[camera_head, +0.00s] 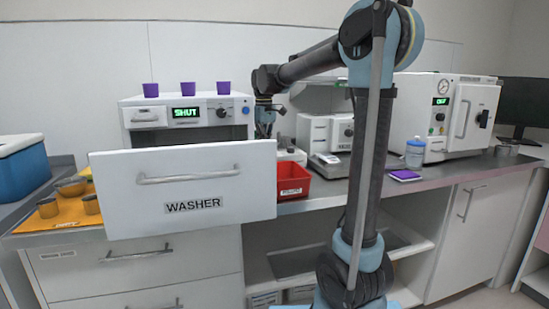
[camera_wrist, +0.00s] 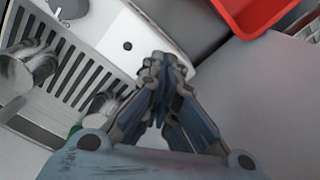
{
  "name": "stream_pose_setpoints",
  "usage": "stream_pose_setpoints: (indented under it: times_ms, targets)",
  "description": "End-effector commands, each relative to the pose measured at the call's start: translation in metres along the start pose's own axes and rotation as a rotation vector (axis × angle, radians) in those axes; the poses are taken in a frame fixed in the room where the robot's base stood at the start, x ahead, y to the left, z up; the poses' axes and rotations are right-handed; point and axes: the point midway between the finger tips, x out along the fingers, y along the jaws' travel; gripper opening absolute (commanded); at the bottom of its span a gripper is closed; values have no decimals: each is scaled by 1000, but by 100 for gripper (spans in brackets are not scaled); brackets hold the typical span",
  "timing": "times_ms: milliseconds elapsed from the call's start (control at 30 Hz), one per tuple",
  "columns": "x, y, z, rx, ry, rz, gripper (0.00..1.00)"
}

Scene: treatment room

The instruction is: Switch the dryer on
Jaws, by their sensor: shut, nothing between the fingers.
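No machine in view carries a readable dryer label. The white washer (camera_head: 217,136) stands at the left of the counter. Its door (camera_head: 115,203), marked WASHER, hangs open in front, and its green display (camera_head: 185,113) reads SHUT. A dark knob (camera_head: 222,112) and a small button (camera_head: 245,110) sit right of the display. My gripper (camera_head: 264,130) is beside the washer's right end, behind the door's upper right corner. In the wrist view my gripper (camera_wrist: 165,75) is shut and empty, over the end of a slotted rack (camera_wrist: 75,85) holding metal cups (camera_wrist: 28,68).
A red bin (camera_head: 291,183) sits right of the door; it also shows in the wrist view (camera_wrist: 245,12). A small white machine (camera_head: 315,130) stands behind my arm. A larger white machine (camera_head: 420,108) with a lit display stands right. Purple cups (camera_head: 188,88) top the washer.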

Motion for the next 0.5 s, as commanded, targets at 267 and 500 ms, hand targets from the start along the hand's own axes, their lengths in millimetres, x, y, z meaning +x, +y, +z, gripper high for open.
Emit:
stream_pose_setpoints:
  times_ms: [267,500]
  targets:
    - [4,0,0,0,0,0,0]
    - [6,0,0,0,0,0,0]
